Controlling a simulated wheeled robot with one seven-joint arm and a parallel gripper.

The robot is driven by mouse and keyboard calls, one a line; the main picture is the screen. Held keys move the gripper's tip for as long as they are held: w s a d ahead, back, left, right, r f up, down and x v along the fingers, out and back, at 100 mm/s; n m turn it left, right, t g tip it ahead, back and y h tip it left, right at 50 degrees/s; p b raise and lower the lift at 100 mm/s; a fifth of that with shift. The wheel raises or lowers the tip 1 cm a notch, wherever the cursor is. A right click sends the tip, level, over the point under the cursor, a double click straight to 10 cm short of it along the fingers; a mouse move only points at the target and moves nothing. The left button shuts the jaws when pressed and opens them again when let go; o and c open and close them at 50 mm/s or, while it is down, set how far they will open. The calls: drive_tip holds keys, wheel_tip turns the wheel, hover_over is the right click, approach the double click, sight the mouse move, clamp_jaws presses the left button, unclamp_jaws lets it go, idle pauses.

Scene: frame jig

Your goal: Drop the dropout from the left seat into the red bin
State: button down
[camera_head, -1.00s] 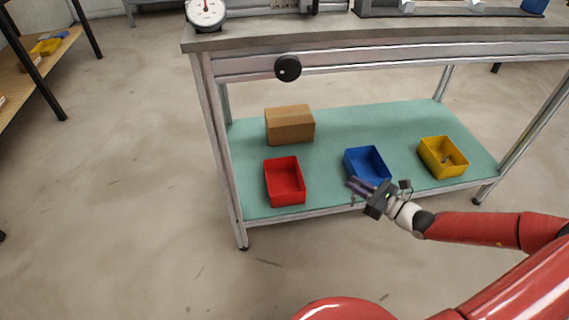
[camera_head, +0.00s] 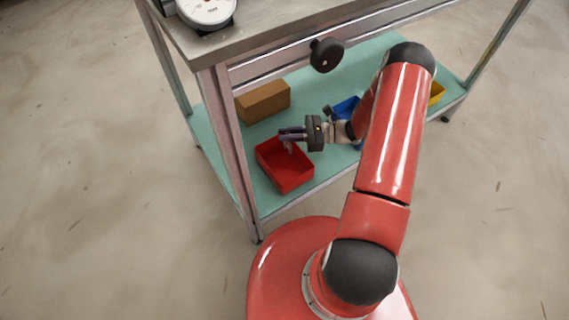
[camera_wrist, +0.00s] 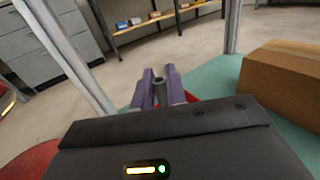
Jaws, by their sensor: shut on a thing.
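The red bin (camera_head: 290,178) stands on the green lower shelf, near its left front corner. My gripper (camera_head: 291,133) is over the back part of the red bin in the head view. In the wrist view its two purple-grey fingers (camera_wrist: 163,90) are shut on a small grey cylindrical piece (camera_wrist: 159,92), taken to be the dropout. In the head view a small part of the piece shows below the fingertips. A little of the red bin shows behind the fingers in the wrist view. The left seat is not in view.
A cardboard box (camera_head: 264,101) stands on the shelf behind the red bin. A blue bin (camera_head: 345,108) and a yellow bin (camera_head: 437,93) are to the right, partly hidden by my arm. The bench top (camera_head: 250,45) and a table leg (camera_head: 228,150) border the space.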

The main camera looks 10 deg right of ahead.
sight(288, 146)
drive_tip(key=shift+f+b, duration=0.7)
drive_tip(key=shift+f, duration=2.05)
drive_tip(key=c, duration=1.3)
unclamp_jaws()
drive_tip(key=shift+c, duration=0.2)
drive_tip(key=s+d+b, duration=0.1)
drive_tip(key=d, duration=0.6)
drive_tip(key=shift+s+d, duration=0.25)
drive_tip(key=shift+d, duration=0.05)
